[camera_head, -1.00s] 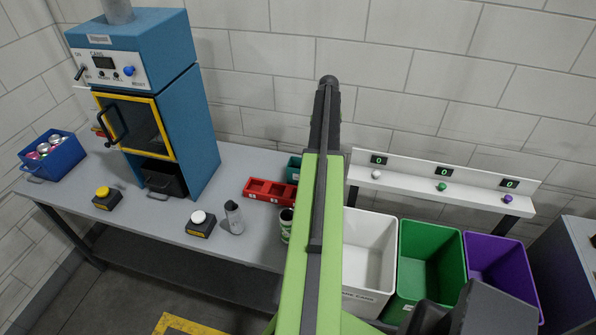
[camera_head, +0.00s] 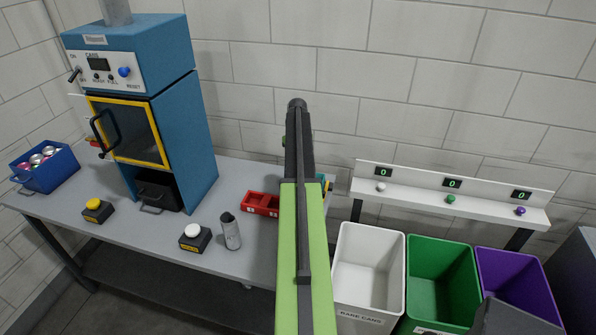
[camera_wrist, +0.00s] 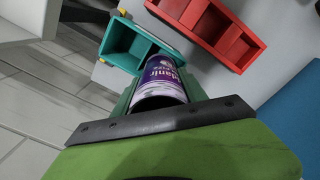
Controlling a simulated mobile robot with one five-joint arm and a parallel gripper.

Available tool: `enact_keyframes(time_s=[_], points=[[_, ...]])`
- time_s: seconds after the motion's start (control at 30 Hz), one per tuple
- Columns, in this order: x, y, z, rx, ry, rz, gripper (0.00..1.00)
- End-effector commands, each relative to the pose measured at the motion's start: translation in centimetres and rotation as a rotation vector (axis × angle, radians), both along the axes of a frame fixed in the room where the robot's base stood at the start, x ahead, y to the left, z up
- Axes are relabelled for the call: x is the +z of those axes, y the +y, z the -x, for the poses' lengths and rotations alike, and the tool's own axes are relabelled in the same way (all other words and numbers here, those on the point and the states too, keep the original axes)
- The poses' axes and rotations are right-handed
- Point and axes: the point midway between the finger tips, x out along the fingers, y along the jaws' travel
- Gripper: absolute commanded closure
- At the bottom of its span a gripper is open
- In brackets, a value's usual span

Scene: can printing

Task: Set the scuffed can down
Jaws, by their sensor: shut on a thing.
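In the wrist view my gripper (camera_wrist: 160,88) is shut on a can (camera_wrist: 158,84) with a purple and white label. Its fingers lie on both sides of the can. The can's far end points towards a teal open box (camera_wrist: 124,45); I cannot tell how far apart they are. No scuff shows clearly on the visible side. In the head view my own arm hides the can and most of the gripper.
A red divided tray (camera_head: 260,204) sits on the grey table (camera_head: 130,236), left of my arm. White (camera_head: 341,290), green (camera_head: 413,290) and purple (camera_head: 485,290) bins stand right.

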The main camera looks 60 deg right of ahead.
Motion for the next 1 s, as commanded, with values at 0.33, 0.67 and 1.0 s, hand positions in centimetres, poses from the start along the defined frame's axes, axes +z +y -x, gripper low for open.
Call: enact_keyframes(time_s=[0.33,0.67,1.0], points=[[-2.3,0.0,0.1,-0.001,0.0,0.0,0.87],[-3.4,-0.1,0.1,-0.001,0.0,0.0,0.87],[-3.5,-0.1,0.2,-0.002,0.0,0.0,0.32]])
